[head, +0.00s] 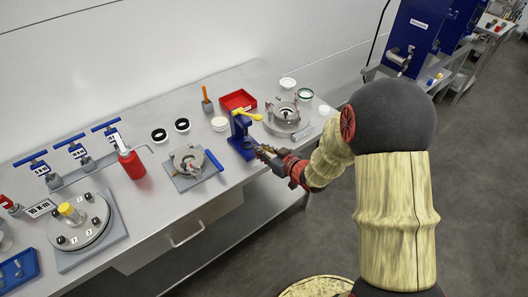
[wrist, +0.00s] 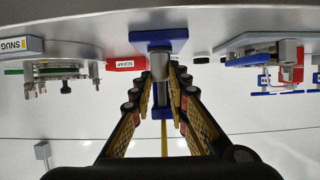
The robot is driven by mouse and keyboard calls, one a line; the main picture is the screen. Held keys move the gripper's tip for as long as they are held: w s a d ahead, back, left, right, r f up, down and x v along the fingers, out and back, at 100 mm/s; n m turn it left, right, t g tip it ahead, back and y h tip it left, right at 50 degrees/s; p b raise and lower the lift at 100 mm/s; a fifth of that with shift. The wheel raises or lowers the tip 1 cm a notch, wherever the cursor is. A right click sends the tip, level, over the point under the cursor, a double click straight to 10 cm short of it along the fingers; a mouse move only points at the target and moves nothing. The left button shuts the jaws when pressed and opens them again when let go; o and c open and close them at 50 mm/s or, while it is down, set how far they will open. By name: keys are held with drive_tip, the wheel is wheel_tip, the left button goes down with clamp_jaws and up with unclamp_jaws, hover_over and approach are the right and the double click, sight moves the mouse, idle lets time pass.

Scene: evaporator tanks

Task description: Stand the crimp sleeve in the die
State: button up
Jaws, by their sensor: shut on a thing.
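The blue press (head: 241,142) with a yellow lever (head: 246,115) stands near the front edge of the bench. My gripper (head: 262,151) is at its right side, close to the press base. In the wrist view, which looks upside down, the blue press base (wrist: 158,37) lies straight ahead. My gripper (wrist: 159,74) is shut on an upright silver cylinder, which looks like the crimp sleeve (wrist: 158,64), close to the base. The blue press post (wrist: 160,104) is behind it. The die is not clearly visible, and I cannot tell whether the sleeve touches it.
A red SCRAP tray (head: 238,100) sits behind the press. A round clamp fixture (head: 284,114) is to the right, with a SNUG label (wrist: 20,46) in the wrist view. Another clamp fixture (head: 188,165) is to the left. A red bottle (head: 131,162) stands farther left.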

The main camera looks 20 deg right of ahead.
sight(250, 147)
drive_tip(key=shift+b+x, duration=0.7)
drive_tip(key=shift+x, duration=1.25)
drive_tip(key=shift+w+a+r+b, duration=0.1)
drive_tip(key=shift+w+a, duration=0.15)
drive_tip(key=shift+w, duration=0.55)
drive_tip(key=shift+w+a+r+b, duration=0.1)
drive_tip(key=shift+w+a, duration=0.2)
drive_tip(key=shift+w, duration=0.45)
drive_tip(key=shift+w+a+b, duration=0.1)
drive_tip(key=shift+w+a, duration=0.15)
drive_tip(key=shift+w, duration=0.55)
drive_tip(key=shift+f+b, duration=0.4)
drive_tip(key=shift+f, duration=0.1)
drive_tip(key=shift+f, duration=0.15)
drive_tip(key=o, duration=1)
drive_tip(key=shift+s, duration=0.1)
drive_tip(key=shift+s+d+p, duration=0.25)
drive_tip(key=shift+s+d, duration=0.2)
drive_tip(key=shift+s, duration=0.95)
drive_tip(key=shift+s+d+p, duration=0.2)
drive_tip(key=shift+s+d, duration=0.3)
drive_tip(key=shift+s, duration=0.85)
drive_tip(key=shift+s+d+p, duration=0.25)
drive_tip(key=shift+s+d, duration=0.2)
drive_tip(key=shift+s, duration=0.95)
